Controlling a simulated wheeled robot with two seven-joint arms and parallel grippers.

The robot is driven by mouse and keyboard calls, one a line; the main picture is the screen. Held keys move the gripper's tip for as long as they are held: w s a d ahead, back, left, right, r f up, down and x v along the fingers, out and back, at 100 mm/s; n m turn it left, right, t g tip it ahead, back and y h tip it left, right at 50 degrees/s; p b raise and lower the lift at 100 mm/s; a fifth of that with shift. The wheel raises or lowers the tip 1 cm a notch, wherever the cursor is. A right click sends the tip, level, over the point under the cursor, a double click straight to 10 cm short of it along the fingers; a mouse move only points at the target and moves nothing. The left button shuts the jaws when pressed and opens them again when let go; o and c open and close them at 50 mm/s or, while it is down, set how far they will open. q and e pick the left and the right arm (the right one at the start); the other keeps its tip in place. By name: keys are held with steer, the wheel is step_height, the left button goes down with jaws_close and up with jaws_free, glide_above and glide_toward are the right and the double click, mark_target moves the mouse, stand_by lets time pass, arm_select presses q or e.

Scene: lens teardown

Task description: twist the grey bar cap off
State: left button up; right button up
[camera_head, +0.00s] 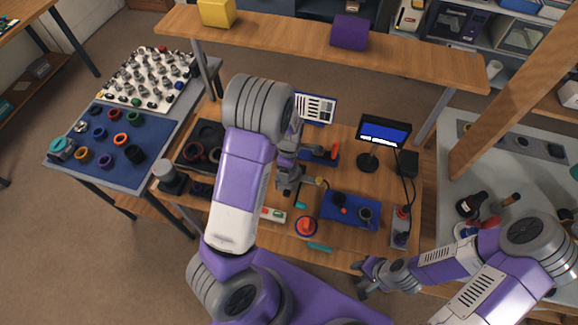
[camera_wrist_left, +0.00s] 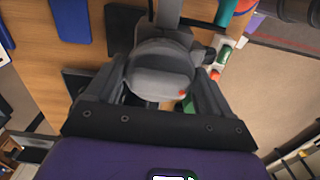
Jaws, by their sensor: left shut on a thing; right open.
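My left gripper (camera_head: 288,186) is over the middle of the wooden bench in the head view. In the left wrist view its jaws (camera_wrist_left: 162,98) are closed around a rounded grey part, which I take to be the grey bar cap (camera_wrist_left: 160,72); it has a small red mark. What lies under the cap is hidden, so I cannot tell whether it is still seated. My right gripper (camera_head: 368,279) is open and empty by the bench's front right edge.
A blue mat (camera_head: 350,215) with dark parts lies right of the left gripper. A red-topped round part (camera_head: 306,226) sits in front. A small lit screen (camera_head: 384,132) stands at the back right. A raised shelf (camera_head: 290,38) spans the back.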

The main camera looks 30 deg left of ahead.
arm_select(q)
steer(key=shift+r+p, duration=0.65)
steer(key=shift+r, duration=0.05)
steer(key=shift+r+p, duration=2.15)
steer(key=shift+r, duration=0.3)
steer(key=shift+f, duration=0.1)
